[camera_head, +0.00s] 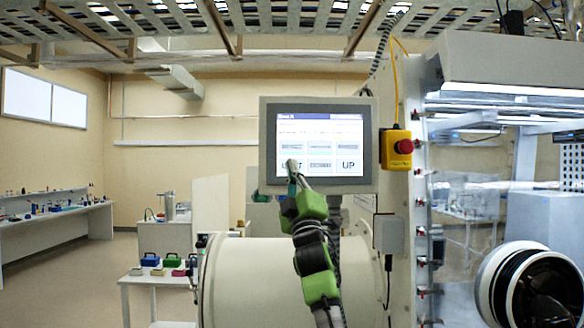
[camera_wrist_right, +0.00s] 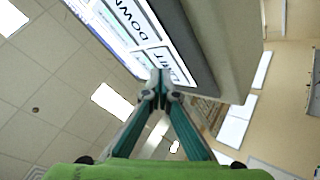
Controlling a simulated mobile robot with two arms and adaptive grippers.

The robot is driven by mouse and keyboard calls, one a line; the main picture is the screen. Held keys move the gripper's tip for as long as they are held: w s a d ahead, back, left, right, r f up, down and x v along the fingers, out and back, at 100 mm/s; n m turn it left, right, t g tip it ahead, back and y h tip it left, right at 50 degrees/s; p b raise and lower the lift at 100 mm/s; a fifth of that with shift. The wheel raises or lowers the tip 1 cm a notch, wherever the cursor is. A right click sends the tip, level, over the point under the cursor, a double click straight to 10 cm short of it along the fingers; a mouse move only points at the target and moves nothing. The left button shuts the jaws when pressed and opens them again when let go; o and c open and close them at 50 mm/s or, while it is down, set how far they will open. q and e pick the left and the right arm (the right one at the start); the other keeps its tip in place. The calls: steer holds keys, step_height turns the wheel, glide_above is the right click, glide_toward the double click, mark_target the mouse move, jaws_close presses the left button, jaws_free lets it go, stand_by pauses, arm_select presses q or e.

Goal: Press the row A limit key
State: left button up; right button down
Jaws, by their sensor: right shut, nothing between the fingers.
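The panel screen (camera_head: 320,132) is lit and titled for Row A, with two rows of keys. The limit key (camera_head: 283,164) is at the lower left, its label partly hidden by my right gripper (camera_head: 293,166). In the right wrist view the limit key (camera_wrist_right: 179,66) is seen obliquely beside the DOWN key (camera_wrist_right: 130,20). My right gripper (camera_wrist_right: 160,82) is shut and empty, its tips together at the edge of the limit key. I cannot tell whether they touch the screen. My left gripper is out of view.
The UP key (camera_head: 348,164) is at the lower right of the screen. A yellow box with a red stop button (camera_head: 403,146) hangs just right of the panel. A pale cylinder (camera_head: 262,280) lies below, and a glovebox port (camera_head: 530,285) is at the lower right.

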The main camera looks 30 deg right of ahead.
steer(key=shift+w+d, duration=0.1)
stand_by(0.4)
steer(key=shift+s+a, duration=0.45)
steer(key=shift+s, duration=0.25)
steer(key=s+a, duration=0.1)
steer(key=s, duration=0.1)
steer(key=s+a, duration=0.1)
steer(key=s, duration=0.1)
steer(key=shift+s+a+b, duration=0.1)
steer(key=shift+a+b, duration=0.25)
stand_by(0.8)
